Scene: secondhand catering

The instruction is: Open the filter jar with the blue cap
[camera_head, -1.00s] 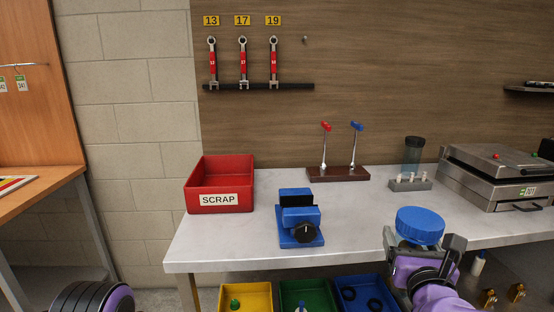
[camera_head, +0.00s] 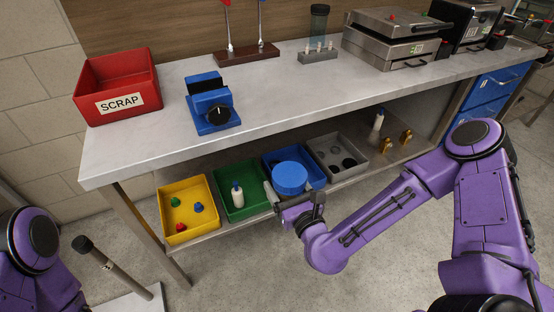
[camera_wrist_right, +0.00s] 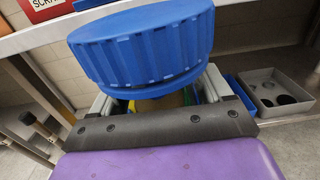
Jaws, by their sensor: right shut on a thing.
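The blue cap (camera_head: 289,178) is wide and ribbed, and it sits on top of what my right gripper (camera_head: 297,203) holds. In the right wrist view the cap (camera_wrist_right: 145,45) fills the upper middle, slightly tilted, just above the fingers. The jar body under it is mostly hidden by the cap and my gripper. My right gripper is shut on it, in front of the bench and beside the lower shelf bins in the head view. A blue vise-like holder (camera_head: 212,108) with a black knob stands on the bench, apart from the gripper. My left gripper is out of view.
A red SCRAP bin (camera_head: 118,85) stands at the bench's left. Yellow (camera_head: 165,208), green (camera_head: 243,207), blue (camera_head: 312,170) and grey (camera_head: 365,178) bins sit on the lower shelf. A lever stand (camera_head: 247,54) and steel press (camera_head: 385,42) stand behind. The bench front (camera_head: 290,98) is clear.

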